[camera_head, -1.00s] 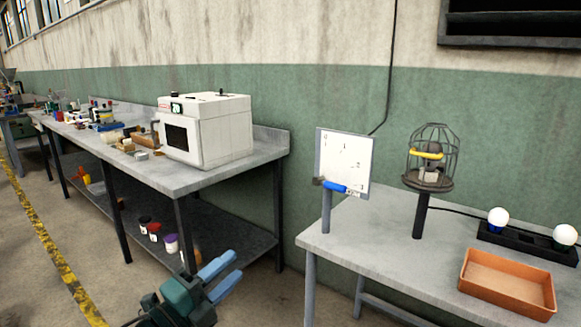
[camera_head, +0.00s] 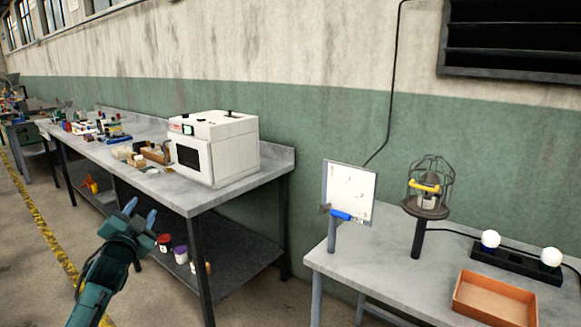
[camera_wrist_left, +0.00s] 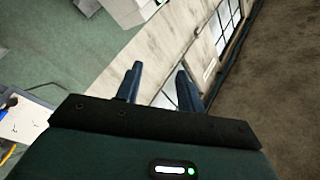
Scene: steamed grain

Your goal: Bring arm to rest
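My left gripper (camera_head: 141,212) is dark teal with blue fingers. In the head view it is raised in front of the long workbench, at lower left, with its fingers pointing up. In the left wrist view its two fingers (camera_wrist_left: 160,82) stand apart with nothing between them, so it is open and empty. It touches nothing that I can see. My right gripper is in neither view.
A long grey workbench (camera_head: 178,192) carries a white oven (camera_head: 235,150) and several small items. At right, a grey table (camera_head: 375,248) holds a whiteboard (camera_head: 352,187), a wire cage (camera_head: 430,180), an orange tray (camera_head: 494,314) and two bulbs (camera_head: 490,239). The floor at left is clear.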

